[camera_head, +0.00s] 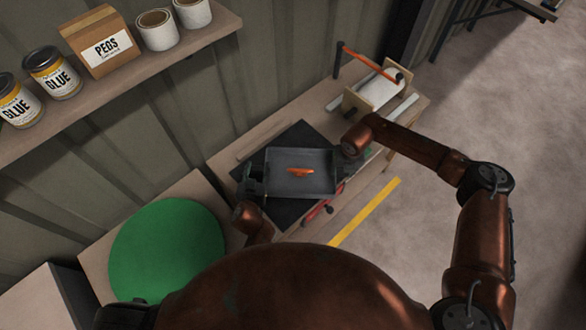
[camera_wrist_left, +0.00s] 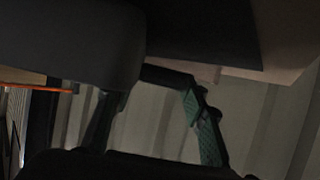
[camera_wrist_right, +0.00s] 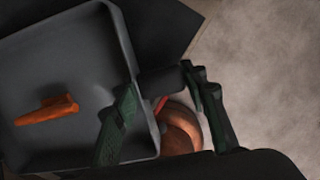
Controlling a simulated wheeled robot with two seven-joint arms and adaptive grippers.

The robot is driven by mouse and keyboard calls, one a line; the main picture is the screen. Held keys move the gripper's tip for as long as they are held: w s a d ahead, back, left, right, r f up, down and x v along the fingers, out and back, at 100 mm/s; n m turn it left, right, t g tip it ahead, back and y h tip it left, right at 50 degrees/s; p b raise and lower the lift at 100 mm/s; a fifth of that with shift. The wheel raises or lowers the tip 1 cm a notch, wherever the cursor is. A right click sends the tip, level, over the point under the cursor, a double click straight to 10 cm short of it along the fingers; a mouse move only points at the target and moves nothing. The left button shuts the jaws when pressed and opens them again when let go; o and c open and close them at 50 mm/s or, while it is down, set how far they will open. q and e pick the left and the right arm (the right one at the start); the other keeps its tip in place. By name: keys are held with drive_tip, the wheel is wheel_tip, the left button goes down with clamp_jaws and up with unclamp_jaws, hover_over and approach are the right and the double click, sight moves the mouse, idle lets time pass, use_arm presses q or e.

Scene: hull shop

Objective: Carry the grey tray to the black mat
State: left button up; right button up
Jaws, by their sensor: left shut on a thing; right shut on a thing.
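The grey tray (camera_head: 287,184) is over the black mat (camera_head: 304,134), which shows past its far and near sides. I cannot tell whether the tray touches the mat. An orange item (camera_head: 300,171) lies in the tray; it also shows in the right wrist view (camera_wrist_right: 46,110). My left gripper (camera_head: 256,182) is shut on the tray's left end. My right gripper (camera_head: 344,164) is shut on the right end, its fingers on either side of a short dark handle (camera_wrist_right: 165,79). The left wrist view is dark, with the left grip partly hidden.
A green disc (camera_head: 166,250) lies to the left of the mat. A wooden stand with a white roll (camera_head: 382,88) is at the bench's far right. A red-handled tool (camera_head: 318,212) lies near the front edge. A shelf (camera_head: 150,70) with cans and a box is above.

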use_arm(q)
drive_tip(key=o, duration=1)
drive_tip(key=shift+a+f, duration=0.15)
drive_tip(key=shift+f, duration=0.3)
use_arm(e)
drive_tip(key=o, duration=1)
drive_tip(key=shift+d+f, duration=0.15)
drive_tip(key=shift+f, duration=0.35)
use_arm(q)
drive_tip(key=shift+o, duration=0.7)
drive_tip(key=shift+r, duration=0.15)
use_arm(e)
drive_tip(key=shift+o, duration=0.7)
drive_tip(key=shift+r, duration=0.15)
use_arm(q)
drive_tip(key=o, duration=0.3)
use_arm(e)
drive_tip(key=o, duration=0.3)
use_arm(q)
drive_tip(key=v, duration=1.2)
drive_tip(key=shift+w, duration=0.1)
use_arm(e)
drive_tip(key=shift+r, duration=0.1)
drive_tip(key=r, duration=0.4)
drive_tip(key=s+r, duration=0.1)
drive_tip(key=r, duration=0.7)
drive_tip(key=shift+s, duration=0.25)
use_arm(q)
drive_tip(key=shift+r, duration=0.1)
